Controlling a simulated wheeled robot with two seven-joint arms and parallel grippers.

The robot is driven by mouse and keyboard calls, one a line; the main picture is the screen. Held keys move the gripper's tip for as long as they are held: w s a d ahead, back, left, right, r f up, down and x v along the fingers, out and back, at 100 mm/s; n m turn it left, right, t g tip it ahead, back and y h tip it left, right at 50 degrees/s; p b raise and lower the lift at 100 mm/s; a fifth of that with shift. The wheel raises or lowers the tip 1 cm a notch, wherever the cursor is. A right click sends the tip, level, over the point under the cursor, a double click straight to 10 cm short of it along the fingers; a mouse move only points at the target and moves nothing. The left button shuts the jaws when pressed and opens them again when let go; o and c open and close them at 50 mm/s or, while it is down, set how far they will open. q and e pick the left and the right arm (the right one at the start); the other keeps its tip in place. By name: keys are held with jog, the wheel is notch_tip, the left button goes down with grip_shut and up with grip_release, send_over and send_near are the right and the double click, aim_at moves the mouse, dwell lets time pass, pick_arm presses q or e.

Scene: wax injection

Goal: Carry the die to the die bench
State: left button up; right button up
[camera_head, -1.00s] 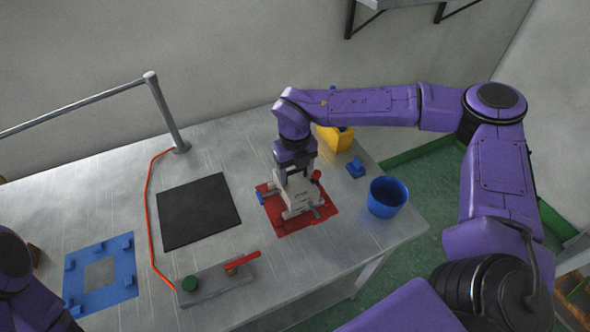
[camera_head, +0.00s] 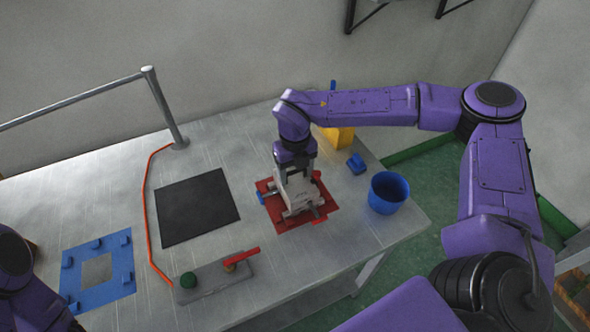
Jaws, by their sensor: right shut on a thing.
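The die (camera_head: 301,201) is a light grey block at the red plate (camera_head: 290,229), right of the middle of the table. My right gripper (camera_head: 296,184) points down from above and is shut on the die; its fingertips are partly hidden against the grey block. Whether the die touches the plate or is just above it, I cannot tell. Small blue and red parts show at its sides. A blue frame plate (camera_head: 126,283) with a square opening lies at the left of the table. Only part of my left arm shows at the lower left; its gripper is out of view.
A black mat (camera_head: 198,210) lies left of the die. A blue bucket (camera_head: 388,194), small blue block (camera_head: 356,164) and yellow container (camera_head: 341,138) stand right. An orange cable (camera_head: 147,216) crosses the table.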

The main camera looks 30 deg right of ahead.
aim_at(295, 170)
jog(key=o, duration=1.7)
jog(key=shift+r, duration=0.15)
jog(key=shift+o, duration=0.3)
jog(key=shift+s, duration=0.1)
notch_tip(295, 170, up, 10)
jog(key=shift+a+f+b, duration=0.1)
jog(key=shift+f+b, duration=0.05)
jog(key=shift+b, duration=0.95)
jog(key=shift+r, duration=0.4)
